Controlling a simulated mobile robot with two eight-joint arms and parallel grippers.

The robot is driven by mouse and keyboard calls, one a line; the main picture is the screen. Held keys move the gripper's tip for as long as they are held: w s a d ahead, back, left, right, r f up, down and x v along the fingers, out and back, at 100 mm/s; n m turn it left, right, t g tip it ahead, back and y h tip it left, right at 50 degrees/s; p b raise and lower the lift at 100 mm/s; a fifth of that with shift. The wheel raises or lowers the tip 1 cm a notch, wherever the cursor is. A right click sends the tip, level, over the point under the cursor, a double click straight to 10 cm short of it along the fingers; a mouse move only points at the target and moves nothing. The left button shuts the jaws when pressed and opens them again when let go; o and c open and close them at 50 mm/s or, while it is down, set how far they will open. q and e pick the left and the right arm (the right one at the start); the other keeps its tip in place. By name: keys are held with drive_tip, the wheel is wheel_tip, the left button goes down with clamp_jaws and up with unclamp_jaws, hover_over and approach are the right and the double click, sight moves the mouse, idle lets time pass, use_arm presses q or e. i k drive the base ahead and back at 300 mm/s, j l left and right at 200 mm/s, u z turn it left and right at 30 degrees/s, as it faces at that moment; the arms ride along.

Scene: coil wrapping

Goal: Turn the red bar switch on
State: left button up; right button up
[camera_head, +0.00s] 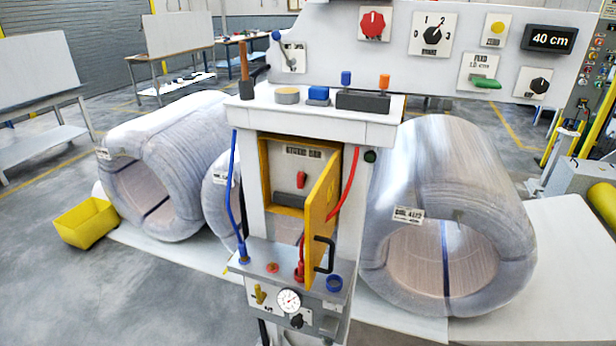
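A small red switch (301,179) sits inside the open yellow-edged cabinet (265,170) in the middle of the head view. A printed label (303,152) is above it, too small to read surely. The switch looks slightly tilted, and I cannot tell whether it is on or off. The yellow cabinet door (321,215) stands swung open to the right, with a black handle (324,254) on it. The door covers the right part of the cabinet's inside. Neither of my grippers shows in this view.
Large wire coils (445,220) stand on both sides of the cabinet. A panel above has a red knob (373,22) and dials. Blue and red hoses run down beside the cabinet to a lower ledge with a gauge (288,301). A yellow bin (86,222) is at left.

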sight(302, 176)
drive_tip(key=i+j, duration=0.15)
drive_tip(key=j, duration=0.15)
drive_tip(key=i+j, duration=0.1)
drive_tip(key=j, duration=0.2)
drive_tip(key=i+j, duration=0.15)
drive_tip(key=j, duration=0.2)
drive_tip(key=i+j, duration=0.1)
drive_tip(key=j, duration=0.2)
